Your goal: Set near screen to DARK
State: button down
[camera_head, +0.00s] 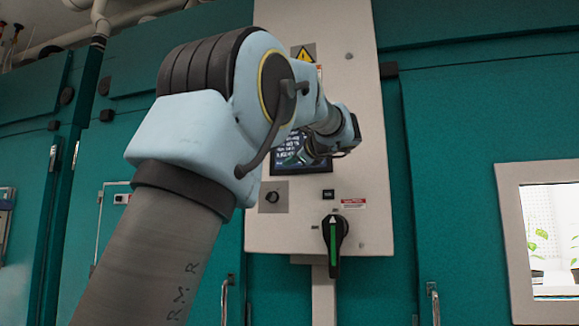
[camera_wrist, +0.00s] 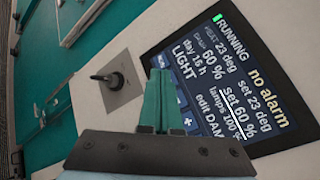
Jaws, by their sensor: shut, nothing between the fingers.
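The near screen (camera_wrist: 235,85) is a dark display on the pale control panel, tilted in the wrist view. It reads RUNNING, no alarm, 23 deg, set 23 deg, set 60 %, day 16 h, lamps 100 % and LIGHT, with "edit DAM..." cut off. Blue buttons (camera_wrist: 188,120) line its lower left edge, one with a plus sign. My gripper (camera_wrist: 158,80) is shut and empty, its green fingers in front of that edge and hiding some buttons. I cannot tell whether the fingertips touch the screen. In the head view, my arm partly hides the screen (camera_head: 287,145).
A key-like knob (camera_wrist: 108,78) sticks out left of the screen. A black rotary switch with a green stripe (camera_head: 333,236) is lower on the panel (camera_head: 350,115). Teal chamber doors (camera_head: 450,120) flank it, and a lit window (camera_head: 550,225) with plants is at right.

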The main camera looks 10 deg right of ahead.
jog(key=shift+s+a, duration=0.15)
jog(key=shift+s, duration=0.1)
jog(key=s+b, duration=0.1)
jog(key=s+a+b, duration=0.1)
jog(key=s, duration=0.1)
jog(key=s+a+b, duration=0.1)
jog(key=b, duration=0.1)
jog(key=shift+s+a, duration=0.2)
jog(key=shift+a, duration=0.05)
jog(key=shift+f, duration=0.1)
dwell(2.4)
jog(key=s+n+t+b, duration=0.1)
jog(key=n+b, duration=0.2)
jog(key=n, duration=0.1)
jog(key=s+a+n+t+b, duration=0.1)
jog(key=n+b, duration=0.1)
jog(key=n, duration=0.3)
jog(key=s+n+t+b, duration=0.1)
jog(key=n+b, duration=0.2)
jog(key=n, duration=0.2)
jog(key=shift+s+a+y+b, duration=0.2)
jog(key=shift+a+y+b, duration=0.1)
jog(key=shift+a+b, duration=0.05)
